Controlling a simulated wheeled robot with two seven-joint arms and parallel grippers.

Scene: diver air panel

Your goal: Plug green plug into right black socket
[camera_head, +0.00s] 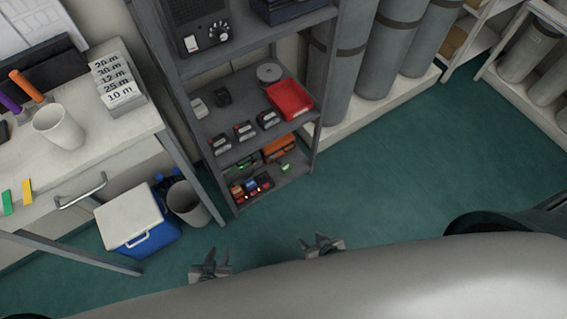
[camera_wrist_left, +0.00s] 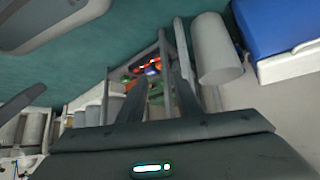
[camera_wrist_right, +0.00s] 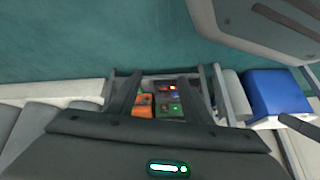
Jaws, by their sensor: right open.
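My left gripper (camera_head: 210,262) and my right gripper (camera_head: 323,243) are low over the green floor, in front of the metal rack (camera_head: 226,203). Both are open and empty, with fingers apart in the left wrist view (camera_wrist_left: 160,85) and right wrist view (camera_wrist_right: 158,85). On the rack's bottom shelf, a small bright green thing (camera_head: 286,167) lies at the right; it may be the green plug, but it is too small to tell. A dark panel (camera_head: 250,188) with small lights is at the left. I cannot make out the black sockets. Both grippers are well apart from the shelf.
An orange case (camera_head: 279,149) sits behind the green thing. A red tray (camera_head: 289,99) is on the shelf above. A blue cooler (camera_head: 140,222) and a grey bin (camera_head: 187,203) stand left of the rack.

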